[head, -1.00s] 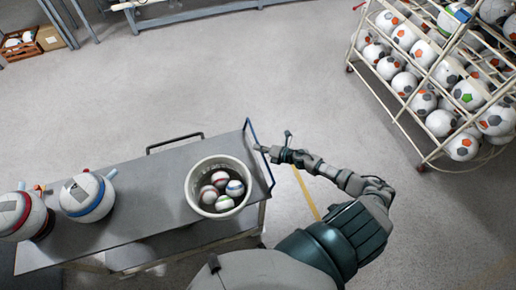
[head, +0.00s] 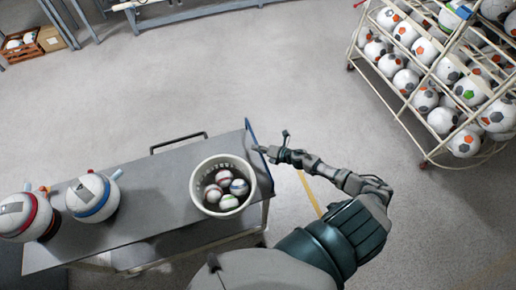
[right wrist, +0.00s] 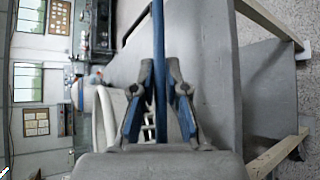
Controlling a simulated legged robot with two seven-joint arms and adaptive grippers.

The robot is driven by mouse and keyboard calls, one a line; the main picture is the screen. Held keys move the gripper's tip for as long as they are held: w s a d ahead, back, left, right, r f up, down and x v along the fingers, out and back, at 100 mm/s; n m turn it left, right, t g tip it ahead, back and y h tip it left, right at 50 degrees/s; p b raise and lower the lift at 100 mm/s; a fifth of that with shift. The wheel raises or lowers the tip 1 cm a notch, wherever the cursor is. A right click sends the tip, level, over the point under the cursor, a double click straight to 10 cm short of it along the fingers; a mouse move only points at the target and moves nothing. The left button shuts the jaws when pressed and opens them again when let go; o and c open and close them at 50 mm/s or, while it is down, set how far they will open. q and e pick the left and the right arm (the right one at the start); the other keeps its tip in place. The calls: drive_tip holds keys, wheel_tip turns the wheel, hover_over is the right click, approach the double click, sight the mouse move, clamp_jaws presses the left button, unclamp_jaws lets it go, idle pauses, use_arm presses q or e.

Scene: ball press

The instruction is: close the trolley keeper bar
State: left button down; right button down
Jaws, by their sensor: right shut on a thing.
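The grey trolley (head: 160,180) stands at the lower left in the head view. The blue keeper bar (head: 250,130) runs along its right end, beside the white bucket. In the right wrist view the blue bar (right wrist: 158,30) runs upright between the fingers. My right gripper (head: 262,150) is at this bar, at the trolley's right end. In the right wrist view my right gripper (right wrist: 159,85) is shut on the bar, one finger on each side. The bar's latch or catch cannot be made out. My left gripper is not in view.
The white bucket (head: 196,190) with several balls stands by the bar. A rack of balls (head: 425,165) stands at upper right. The floor between is clear. A wooden crate (head: 22,47) is at upper left.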

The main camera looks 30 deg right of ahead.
drive_tip(key=shift+d, duration=0.1)
drive_tip(key=c, duration=1.6)
unclamp_jaws()
drive_tip(key=shift+c, duration=0.2)
drive_tip(key=o, duration=0.5)
drive_tip(key=shift+c, duration=0.2)
drive_tip(key=shift+s+r, duration=0.1)
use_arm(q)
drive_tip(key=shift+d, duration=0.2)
use_arm(e)
drive_tip(key=v, duration=1.1)
drive_tip(key=shift+s, duration=0.35)
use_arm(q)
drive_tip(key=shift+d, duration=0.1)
use_arm(e)
drive_tip(key=shift+d, duration=0.15)
